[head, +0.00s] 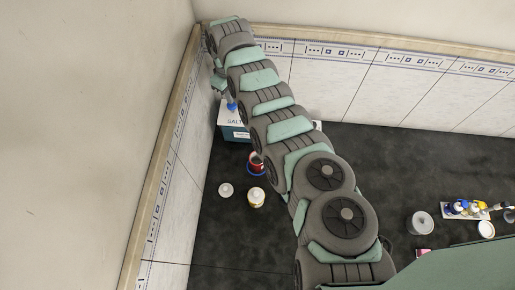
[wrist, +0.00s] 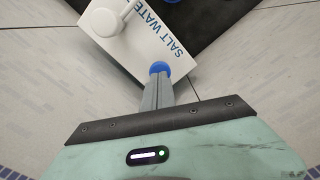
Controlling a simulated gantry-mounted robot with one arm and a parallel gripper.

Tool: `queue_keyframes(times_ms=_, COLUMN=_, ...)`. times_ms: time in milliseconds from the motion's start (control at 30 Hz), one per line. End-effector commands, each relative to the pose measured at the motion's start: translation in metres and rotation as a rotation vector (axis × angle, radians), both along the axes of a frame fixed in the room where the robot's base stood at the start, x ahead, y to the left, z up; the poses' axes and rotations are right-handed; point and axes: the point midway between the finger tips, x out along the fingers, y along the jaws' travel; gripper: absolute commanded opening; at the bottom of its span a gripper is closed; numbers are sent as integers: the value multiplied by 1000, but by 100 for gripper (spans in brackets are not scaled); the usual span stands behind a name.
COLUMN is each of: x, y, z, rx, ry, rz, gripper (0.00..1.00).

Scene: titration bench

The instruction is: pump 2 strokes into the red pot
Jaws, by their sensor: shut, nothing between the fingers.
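The salt water dispenser (head: 236,132) is a teal box with a white top, against the left wall in the head view. Its white top, lettered "SALT WATE", also shows in the wrist view (wrist: 150,45). A blue pump knob (wrist: 159,68) is right at my fingertips; I cannot tell if they touch it. My gripper (wrist: 158,80) is shut and empty, pointing down at the knob. In the head view my gripper (head: 227,96) is small, above the dispenser. The red pot (head: 256,158) stands in front of the dispenser on a blue ring, partly hidden by my arm.
A white-topped jar (head: 257,196) and a small pale round item (head: 225,190) stand in front of the red pot. Tiled walls (head: 173,195) close in on the left and back. A grey pot (head: 422,223) and a white tray (head: 464,211) of small bottles are at the right.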

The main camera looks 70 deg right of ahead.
Motion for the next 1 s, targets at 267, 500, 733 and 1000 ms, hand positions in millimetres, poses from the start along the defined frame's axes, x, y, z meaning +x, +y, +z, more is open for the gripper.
queue_keyframes(times_ms=267, x=0, y=0, z=0, rx=0, ry=0, rz=0, gripper=0)
queue_keyframes(times_ms=500, x=0, y=0, z=-1, rx=0, ry=0, rz=0, gripper=0)
queue_keyframes(times_ms=733, x=0, y=0, z=-8, rx=1, ry=1, rz=0, gripper=0)
queue_keyframes(times_ms=1000, x=0, y=0, z=-17, rx=1, ry=1, rz=0, gripper=0)
